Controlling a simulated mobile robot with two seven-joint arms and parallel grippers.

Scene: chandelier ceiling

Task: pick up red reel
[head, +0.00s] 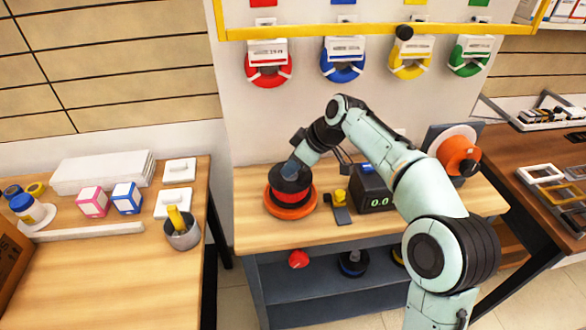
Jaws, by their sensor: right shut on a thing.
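The red reel (290,184) is a dark spool with a red band, at the left of the middle workbench. It is on or just above an orange-red round base (291,211); I cannot tell whether they touch. My right gripper (291,168) comes down on the reel's top from the right and is shut on it. The fingertips are partly hidden by the wrist and the reel. My left gripper is out of view.
A display box (373,188) and a yellow item (340,196) are right of the reel. An orange disc (458,155) stands at the right end. Coloured coils, including a red one (268,72), hang behind. More reels lie on the lower shelf (320,287). A side table (115,270) is left.

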